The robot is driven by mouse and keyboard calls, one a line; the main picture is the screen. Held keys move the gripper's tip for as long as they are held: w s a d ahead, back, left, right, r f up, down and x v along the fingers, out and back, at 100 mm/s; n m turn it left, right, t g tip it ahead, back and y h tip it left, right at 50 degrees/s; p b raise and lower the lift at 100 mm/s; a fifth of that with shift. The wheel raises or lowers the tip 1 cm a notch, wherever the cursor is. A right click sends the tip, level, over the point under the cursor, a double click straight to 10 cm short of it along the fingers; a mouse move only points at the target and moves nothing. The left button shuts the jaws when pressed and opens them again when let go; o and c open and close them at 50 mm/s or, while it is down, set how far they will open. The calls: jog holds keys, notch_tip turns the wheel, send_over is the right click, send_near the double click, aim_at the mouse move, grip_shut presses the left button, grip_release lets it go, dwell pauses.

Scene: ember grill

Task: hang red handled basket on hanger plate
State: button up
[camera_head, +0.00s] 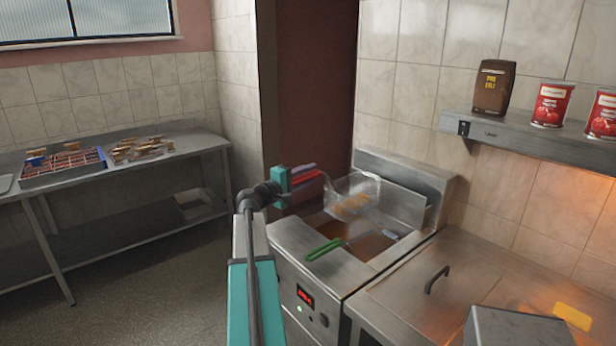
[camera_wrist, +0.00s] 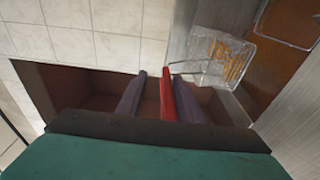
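The red-handled basket (camera_head: 368,187) is a wire mesh basket with golden food in it. It is raised at the back left of the fryer (camera_head: 322,232), beside the steel back panel (camera_head: 405,172), which may be the hanger plate. I cannot tell whether it hooks on there. The basket also shows at the upper right of the wrist view (camera_wrist: 212,68). Its red handle (camera_wrist: 167,96) lies between the two purple fingers of my gripper (camera_wrist: 160,92). The handle is close to the right finger, with a visible gap to the left finger, so my gripper looks open around it.
A green-handled basket (camera_head: 325,248) sits low in the fryer. A steel lid with a black handle (camera_head: 437,280) is to the right. A shelf (camera_head: 500,138) holds a brown package (camera_head: 493,88) and red cans (camera_head: 552,103). A steel table (camera_head: 130,172) stands at left, with clear floor before it.

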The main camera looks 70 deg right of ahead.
jog(key=b+v, duration=0.3)
jog(key=v, duration=1)
jog(key=shift+w+a+b, duration=0.15)
jog(key=shift+a+b, duration=0.15)
jog(key=shift+w+r, duration=0.1)
